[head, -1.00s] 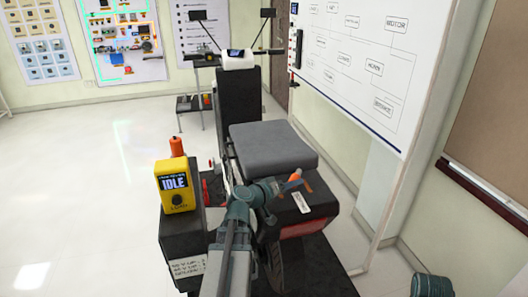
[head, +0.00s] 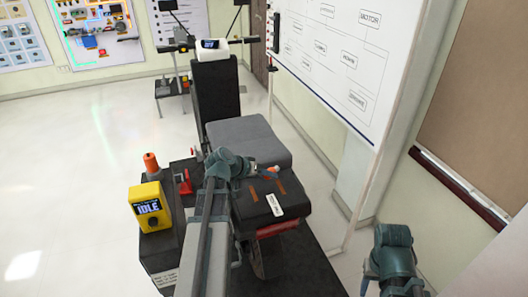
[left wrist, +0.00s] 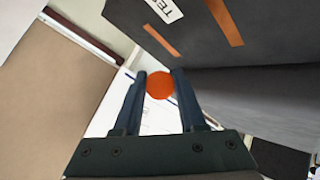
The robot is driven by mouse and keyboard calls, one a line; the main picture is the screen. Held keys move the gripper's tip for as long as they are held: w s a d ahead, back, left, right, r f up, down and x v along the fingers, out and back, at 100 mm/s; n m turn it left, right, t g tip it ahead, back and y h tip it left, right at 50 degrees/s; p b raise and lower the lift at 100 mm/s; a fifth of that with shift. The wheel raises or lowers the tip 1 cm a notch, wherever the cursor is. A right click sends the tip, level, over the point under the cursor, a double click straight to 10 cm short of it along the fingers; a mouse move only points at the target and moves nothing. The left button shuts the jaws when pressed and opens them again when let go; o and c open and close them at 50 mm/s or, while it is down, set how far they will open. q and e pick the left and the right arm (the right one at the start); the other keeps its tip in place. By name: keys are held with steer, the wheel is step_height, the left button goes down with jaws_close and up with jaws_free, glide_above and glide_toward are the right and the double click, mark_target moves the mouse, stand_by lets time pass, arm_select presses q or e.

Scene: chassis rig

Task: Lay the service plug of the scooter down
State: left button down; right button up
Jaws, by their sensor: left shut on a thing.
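My left gripper (head: 268,170) is shut on the orange service plug (head: 272,169) over the scooter's rear, just behind the grey seat (head: 248,140). In the left wrist view the plug (left wrist: 160,85) shows as an orange round end between the two dark fingers (left wrist: 159,100). The dark rear deck (head: 255,211) has two orange-brown strips (head: 281,186) and a white label (head: 274,205). The deck also shows in the wrist view (left wrist: 205,50), apart from the plug in the picture. My right arm shows at the lower right, but its fingertips cannot be made out.
A yellow box (head: 150,206) reading IDLE stands on a dark stand left of the scooter. An orange cylinder (head: 151,162) and a red part (head: 184,182) are near it. A whiteboard (head: 335,55) stands on the right. The floor at left is clear.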

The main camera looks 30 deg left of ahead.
arm_select(q)
steer(key=r+m+g+p, duration=0.1)
steer(key=p, duration=0.1)
steer(key=s+r+m+g+y+p, duration=0.1)
steer(key=p, duration=0.1)
steer(key=r+m+g+p, duration=0.1)
steer(key=r+p, duration=0.1)
steer(key=shift+s+r+g, duration=0.1)
steer(key=shift+s+g, duration=0.2)
steer(key=shift+s, duration=0.1)
arm_select(e)
step_height(320, 180, up, 9)
steer(key=shift+f, duration=0.15)
arm_select(q)
steer(key=shift+s, duration=0.1)
step_height(320, 180, down, 8)
steer(key=b, duration=0.7)
steer(key=shift+r, duration=0.2)
arm_select(e)
step_height(320, 180, down, 8)
steer(key=shift+r, duration=0.2)
